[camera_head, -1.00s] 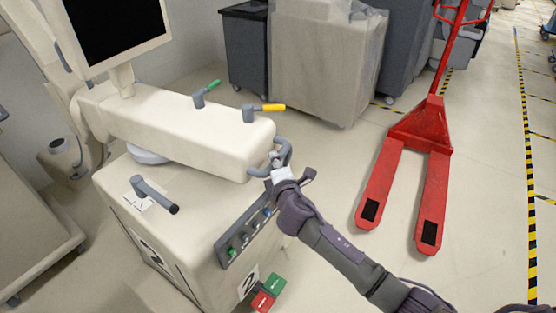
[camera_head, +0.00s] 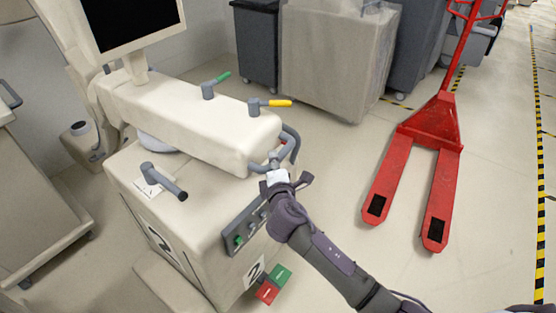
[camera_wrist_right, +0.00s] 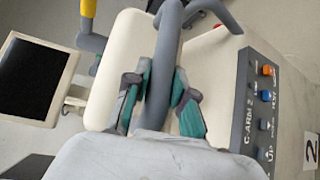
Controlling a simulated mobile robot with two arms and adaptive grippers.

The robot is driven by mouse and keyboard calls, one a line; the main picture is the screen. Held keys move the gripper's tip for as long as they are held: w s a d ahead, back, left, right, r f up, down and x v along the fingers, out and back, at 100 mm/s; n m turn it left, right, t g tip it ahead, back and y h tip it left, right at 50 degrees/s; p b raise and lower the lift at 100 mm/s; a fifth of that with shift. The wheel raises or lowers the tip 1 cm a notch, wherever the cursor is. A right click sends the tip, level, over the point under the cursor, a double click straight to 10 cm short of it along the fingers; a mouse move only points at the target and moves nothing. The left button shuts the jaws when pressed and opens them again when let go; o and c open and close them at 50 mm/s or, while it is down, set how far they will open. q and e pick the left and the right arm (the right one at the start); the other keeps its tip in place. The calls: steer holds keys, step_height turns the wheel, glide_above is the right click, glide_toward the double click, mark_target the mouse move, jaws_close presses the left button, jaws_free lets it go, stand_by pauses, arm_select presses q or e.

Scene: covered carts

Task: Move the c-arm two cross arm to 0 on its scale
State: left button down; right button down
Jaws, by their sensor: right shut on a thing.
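The c-arm two cross arm (camera_head: 195,118) is a long cream beam on top of the cream cart body (camera_head: 190,215) marked 2. A grey loop handle (camera_head: 290,145) is on its near right end. My right gripper (camera_head: 275,165) is at that handle. In the right wrist view the right gripper (camera_wrist_right: 157,95) has its green-padded fingers on both sides of the grey handle bar (camera_wrist_right: 162,60), shut on it. The control panel (camera_wrist_right: 258,105) reads C-ARM 2. I cannot read a scale for the cross arm in these views. My left gripper is not in view.
Red and green pedals (camera_head: 272,284) lie at the base. A red pallet jack (camera_head: 420,150) stands at right; floor between is clear. Covered carts (camera_head: 335,60) stand behind.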

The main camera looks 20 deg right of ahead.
steer(key=shift+s+a+f, duration=0.2)
steer(key=shift+s+a, duration=0.4)
steer(key=shift+a, duration=0.2)
steer(key=c, duration=1.1)
jaws_free()
steer(key=shift+r, duration=0.1)
steer(key=shift+c, duration=0.2)
steer(key=shift+o, duration=0.8)
steer(key=shift+w, duration=0.15)
steer(key=shift+d, duration=0.25)
steer(key=s+a+r, duration=0.1)
steer(key=s, duration=1)
steer(key=shift+s+a+r, duration=0.3)
